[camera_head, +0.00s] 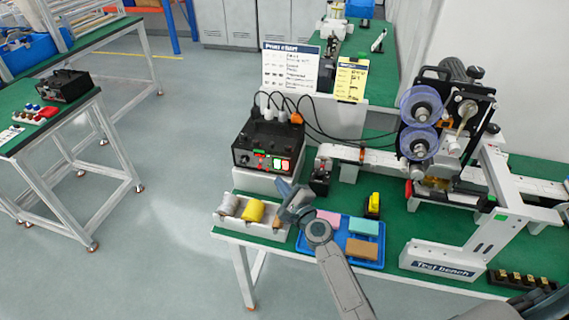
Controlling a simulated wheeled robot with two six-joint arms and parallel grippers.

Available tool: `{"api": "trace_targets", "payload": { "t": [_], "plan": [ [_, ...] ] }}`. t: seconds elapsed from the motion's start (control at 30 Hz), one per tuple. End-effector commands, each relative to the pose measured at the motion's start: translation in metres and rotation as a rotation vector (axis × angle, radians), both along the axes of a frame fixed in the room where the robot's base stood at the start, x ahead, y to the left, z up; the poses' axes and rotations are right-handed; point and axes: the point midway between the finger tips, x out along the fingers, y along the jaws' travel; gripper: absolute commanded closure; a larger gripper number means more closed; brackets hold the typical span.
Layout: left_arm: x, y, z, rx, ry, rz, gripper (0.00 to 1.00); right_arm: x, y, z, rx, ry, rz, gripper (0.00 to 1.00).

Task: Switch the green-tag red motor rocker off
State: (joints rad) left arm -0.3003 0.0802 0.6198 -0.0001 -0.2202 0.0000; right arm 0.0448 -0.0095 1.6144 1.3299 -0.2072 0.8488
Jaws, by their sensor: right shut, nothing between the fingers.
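A black control box (268,143) stands on a white block at the left of the green bench. Its front panel has a dial, small red parts and two small lit rockers (281,164) in green, red and white. They are too small to tell which has the green tag or how each is set. My right gripper (281,186) is shut and empty. It is just below and in front of the panel's right part, pointing toward it. I cannot tell whether it touches the box. My left gripper is not in view.
A parts tray (228,224) with a yellow and a grey spool and a blue tray (370,263) with coloured blocks lie near the gripper. Cables rise from the box. The coder machine (440,120) with purple reels stands at right. Another black box (63,85) is on the left table.

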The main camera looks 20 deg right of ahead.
Motion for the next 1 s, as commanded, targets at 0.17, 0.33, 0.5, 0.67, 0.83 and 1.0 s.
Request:
{"api": "trace_targets", "payload": {
  "t": [0.17,0.33,0.5,0.67,0.83,1.0],
  "plan": [
    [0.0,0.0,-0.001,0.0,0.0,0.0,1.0,0.018,-0.012,0.003,-0.002,0.0,0.0,1.0],
    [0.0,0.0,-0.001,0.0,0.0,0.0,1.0,0.026,-0.018,0.005,-0.001,0.0,0.0,1.0],
    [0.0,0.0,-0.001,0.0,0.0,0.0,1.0,0.028,-0.02,0.005,0.0,0.001,0.001,1.0],
    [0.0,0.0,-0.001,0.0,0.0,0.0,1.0,0.028,-0.019,0.005,0.0,0.001,0.001,1.0],
    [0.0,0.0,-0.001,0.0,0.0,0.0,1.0,0.028,-0.019,0.005,0.0,0.001,0.001,1.0],
    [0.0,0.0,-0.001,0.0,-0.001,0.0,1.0,0.028,-0.019,0.005,0.0,0.001,0.001,1.0]
  ]
}}
